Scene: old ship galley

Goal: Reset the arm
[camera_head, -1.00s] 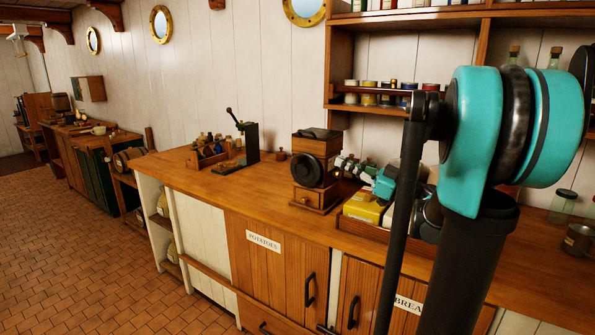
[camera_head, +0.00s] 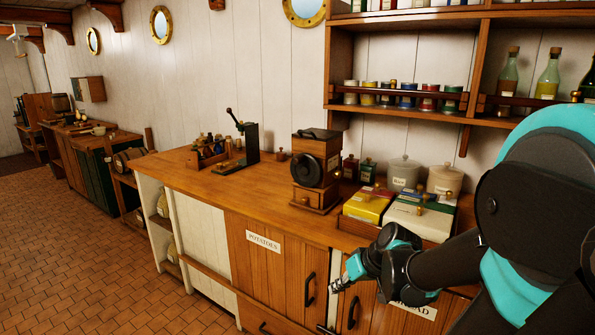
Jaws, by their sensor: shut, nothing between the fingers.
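My arm comes in from the right edge and reaches left, in front of the cupboard doors below the wooden counter (camera_head: 225,188). My gripper (camera_head: 334,287) is at the arm's left end, near the black handles of the POTATOES door (camera_head: 268,268) and the BREAD door (camera_head: 362,280). It is small in the picture and looks shut and empty. Part of the BREAD label is hidden behind my arm. I cannot tell whether the gripper touches a door.
On the counter are a coffee grinder (camera_head: 316,165), a tray of yellow and white boxes (camera_head: 388,231), pale canisters (camera_head: 404,173) and a bottle rack (camera_head: 208,152). A shelf of jars and bottles (camera_head: 400,115) hangs above. The tiled floor (camera_head: 100,260) at left is clear.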

